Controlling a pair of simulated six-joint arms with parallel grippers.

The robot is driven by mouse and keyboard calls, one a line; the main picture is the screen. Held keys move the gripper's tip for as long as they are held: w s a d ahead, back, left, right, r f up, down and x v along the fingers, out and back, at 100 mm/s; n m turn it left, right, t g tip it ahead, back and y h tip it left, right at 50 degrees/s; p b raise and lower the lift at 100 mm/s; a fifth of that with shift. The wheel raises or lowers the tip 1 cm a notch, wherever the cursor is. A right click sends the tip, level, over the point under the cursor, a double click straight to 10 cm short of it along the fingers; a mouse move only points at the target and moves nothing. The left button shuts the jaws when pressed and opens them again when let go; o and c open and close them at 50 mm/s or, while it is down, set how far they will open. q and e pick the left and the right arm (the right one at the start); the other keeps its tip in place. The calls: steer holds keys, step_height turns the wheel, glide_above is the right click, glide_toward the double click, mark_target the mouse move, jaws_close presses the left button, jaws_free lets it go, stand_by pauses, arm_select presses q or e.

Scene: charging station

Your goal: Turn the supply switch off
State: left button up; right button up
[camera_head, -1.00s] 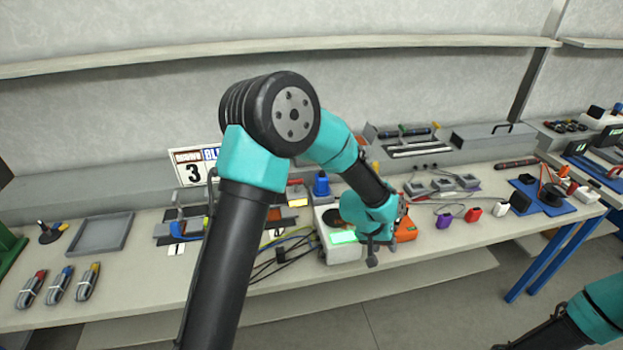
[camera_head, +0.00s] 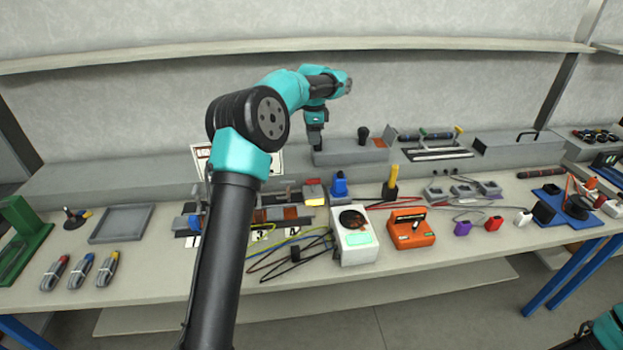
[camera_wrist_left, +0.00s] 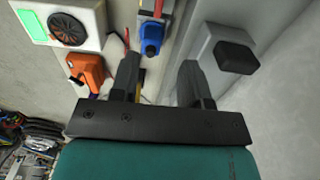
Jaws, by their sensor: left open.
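A grey box (camera_head: 340,154) stands on the back ledge with an upright black lever or knob (camera_head: 363,134) and an orange patch; I take it for the supply switch, but no label is readable. In the left wrist view, a grey housing (camera_wrist_left: 208,42) with a black knob (camera_wrist_left: 237,56) lies to the right of the fingers. My left gripper (camera_head: 316,143) points down by the left end of the grey box. Its fingers (camera_wrist_left: 158,82) are apart with nothing between them, and the knob is outside them. My right gripper is out of view; only a teal arm part shows at bottom right.
On the bench below are a white unit (camera_head: 359,249) with a green screen, an orange box (camera_head: 411,230), a blue plug-like part (camera_head: 340,187) and a yellow-handled post (camera_head: 392,181). Loose cables lie left of the white unit. A long shelf (camera_head: 400,45) runs above.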

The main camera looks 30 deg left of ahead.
mark_target(313, 180)
arm_select(q)
steer(key=shift+f, duration=0.1)
step_height(313, 180, down, 17)
steer(key=shift+d+f, duration=0.1)
steer(key=shift+f, duration=0.1)
stand_by(0.7)
jaws_close()
